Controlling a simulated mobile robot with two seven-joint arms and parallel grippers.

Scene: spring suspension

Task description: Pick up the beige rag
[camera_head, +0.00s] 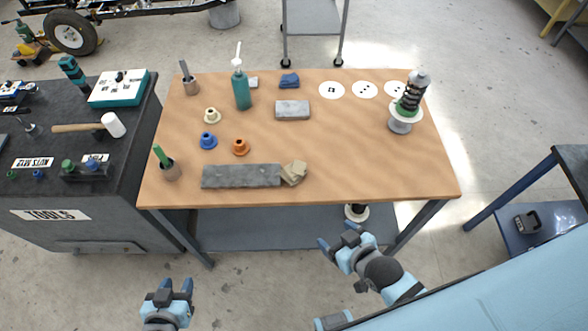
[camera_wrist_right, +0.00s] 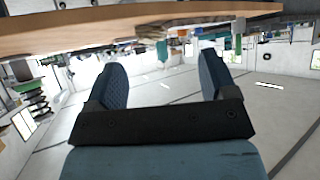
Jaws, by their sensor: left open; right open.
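The beige rag (camera_head: 293,173) lies crumpled near the front edge of the wooden table (camera_head: 350,150). It touches or nearly touches the right end of a grey flat bar (camera_head: 240,176). My left gripper (camera_head: 168,287) is open and empty, low in front of the table at the left. My right gripper (camera_head: 338,238) is open and empty, in front of the table's front edge, to the right of the rag and nearer to me. In the right wrist view its two fingers (camera_wrist_right: 163,85) are apart with nothing between them, and the table edge (camera_wrist_right: 130,28) crosses the top.
Blue (camera_head: 208,140), orange (camera_head: 241,147) and cream (camera_head: 212,115) bushings stand behind the bar. A green bottle (camera_head: 241,90), a grey block (camera_head: 292,110), a blue rag (camera_head: 289,81) and a spring assembly (camera_head: 411,95) stand farther back. The table's right front is clear. A tool cabinet (camera_head: 70,200) adjoins at left.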

